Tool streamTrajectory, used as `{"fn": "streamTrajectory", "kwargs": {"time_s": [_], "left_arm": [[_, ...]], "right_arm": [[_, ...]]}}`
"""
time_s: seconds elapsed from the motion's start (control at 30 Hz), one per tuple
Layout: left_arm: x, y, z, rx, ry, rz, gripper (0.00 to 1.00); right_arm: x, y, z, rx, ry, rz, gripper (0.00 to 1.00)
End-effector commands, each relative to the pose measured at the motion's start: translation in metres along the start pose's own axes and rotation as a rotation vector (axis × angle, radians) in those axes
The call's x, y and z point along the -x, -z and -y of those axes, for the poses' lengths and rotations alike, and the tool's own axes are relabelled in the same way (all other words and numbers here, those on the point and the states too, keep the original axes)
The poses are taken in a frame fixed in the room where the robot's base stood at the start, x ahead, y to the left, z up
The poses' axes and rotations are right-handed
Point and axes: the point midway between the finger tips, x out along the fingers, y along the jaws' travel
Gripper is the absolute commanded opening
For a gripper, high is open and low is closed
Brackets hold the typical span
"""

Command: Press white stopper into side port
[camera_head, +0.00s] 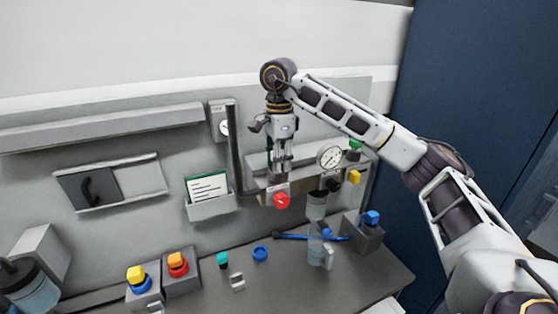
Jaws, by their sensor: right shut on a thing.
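My right gripper (281,174) points down in front of the back panel, just above a red round knob (281,201). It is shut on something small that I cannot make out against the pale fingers. A clear vessel (315,250) stands on the bench to the lower right of the gripper. A small white piece (329,259) shows at the vessel's right side; I cannot tell whether it is the white stopper or part of the vessel. The side port cannot be made out clearly. My left gripper is not in view.
A pressure gauge (330,156) is right of the gripper. A grey block with a blue top (371,218) stands at right. Yellow (136,274) and orange (176,259) knobs stand at left.

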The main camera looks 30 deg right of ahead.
Motion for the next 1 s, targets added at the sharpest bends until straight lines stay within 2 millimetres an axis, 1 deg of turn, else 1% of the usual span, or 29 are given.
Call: {"fn": "streamTrajectory", "kwargs": {"time_s": [0.03,0.07,0.1,0.27,0.67,1.0], "left_arm": [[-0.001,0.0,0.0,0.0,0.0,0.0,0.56],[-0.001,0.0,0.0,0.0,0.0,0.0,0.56],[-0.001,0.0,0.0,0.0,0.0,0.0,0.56],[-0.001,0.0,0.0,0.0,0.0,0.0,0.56],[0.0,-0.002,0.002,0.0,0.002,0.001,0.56],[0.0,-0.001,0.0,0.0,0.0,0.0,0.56]], "right_arm": [[-0.009,-0.001,-0.002,0.005,-0.017,-0.006,0.07],[-0.009,-0.001,-0.002,0.005,-0.017,-0.006,0.07],[-0.009,-0.001,-0.002,0.005,-0.017,-0.006,0.36],[-0.009,-0.001,-0.002,0.004,-0.017,-0.006,0.56],[-0.004,-0.001,-0.001,0.002,-0.009,-0.003,0.56],[0.008,-0.001,0.0,0.002,-0.006,-0.003,0.56]]}}
